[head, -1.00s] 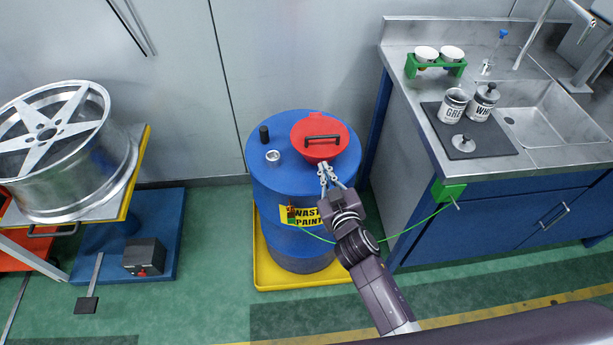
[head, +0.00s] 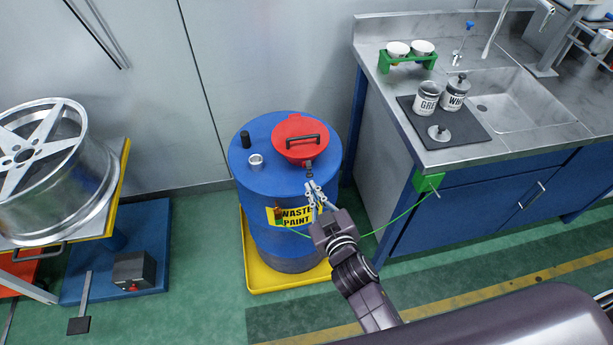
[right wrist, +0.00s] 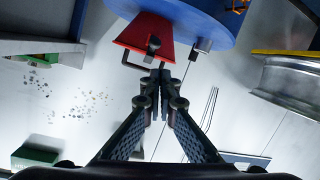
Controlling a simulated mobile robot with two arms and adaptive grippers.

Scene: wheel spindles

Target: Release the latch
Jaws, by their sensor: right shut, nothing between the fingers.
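The blue waste paint drum (head: 257,190) stands upright with a red lid (head: 290,127) on its top. The lid has a black handle (head: 303,141) and looks shut. A small dark latch (head: 308,167) shows at the lid's front edge; I cannot tell whether it is released. My right gripper (head: 312,186) is shut and empty, just in front of and below the latch. In the right wrist view the shut fingertips (right wrist: 161,74) sit close to the red lid (right wrist: 150,30) and its latch piece (right wrist: 153,44), apparently apart from them. My left gripper is not in view.
A black cap (head: 245,139) and a metal cap (head: 256,161) are on the drum top. The drum stands in a yellow tray (head: 262,281). A green wire (head: 400,217) runs to a clamp on the sink bench (head: 459,157). A wheel stand (head: 118,200) is at left.

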